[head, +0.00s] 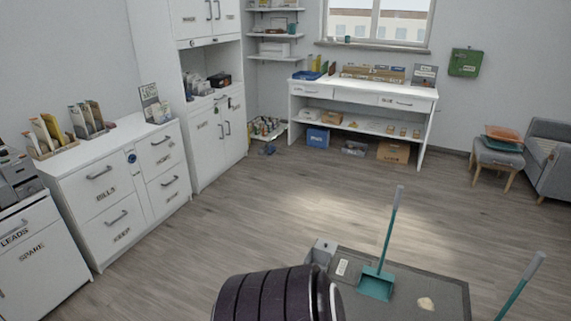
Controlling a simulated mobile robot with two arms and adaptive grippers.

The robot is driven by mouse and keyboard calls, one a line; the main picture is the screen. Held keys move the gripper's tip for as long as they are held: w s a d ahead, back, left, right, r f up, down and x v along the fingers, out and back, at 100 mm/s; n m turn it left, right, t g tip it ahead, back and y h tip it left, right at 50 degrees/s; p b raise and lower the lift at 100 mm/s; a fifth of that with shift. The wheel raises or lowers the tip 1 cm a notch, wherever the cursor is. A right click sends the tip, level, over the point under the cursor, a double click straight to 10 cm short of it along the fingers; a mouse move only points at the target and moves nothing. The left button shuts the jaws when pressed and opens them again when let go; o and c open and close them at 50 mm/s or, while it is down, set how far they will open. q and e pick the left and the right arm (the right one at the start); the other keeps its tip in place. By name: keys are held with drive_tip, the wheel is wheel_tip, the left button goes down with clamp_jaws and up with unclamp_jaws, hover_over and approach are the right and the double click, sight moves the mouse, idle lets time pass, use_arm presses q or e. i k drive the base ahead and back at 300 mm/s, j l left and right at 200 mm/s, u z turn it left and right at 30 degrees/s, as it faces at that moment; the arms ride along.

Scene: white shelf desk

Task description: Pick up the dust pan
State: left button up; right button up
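The teal dust pan (376,284) stands on a dark grey mat (440,290) in the lower right of the head view. Its long handle rises upward, leaning slightly right, and ends in a grey grip. A dark ribbed part of my own body fills the bottom centre, left of the pan and apart from it in the picture. Neither gripper can be made out in this view.
A second teal stick (521,284) with a grey grip enters at the lower right; its lower end is cut off. A small beige patch (426,303) lies on the mat. White drawer cabinets (110,190) line the left. A white desk (360,100) stands at the back. The middle floor is clear.

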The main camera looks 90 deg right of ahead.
sight(377, 284)
drive_tip(key=z, duration=3.55)
drive_tip(key=i, duration=0.15)
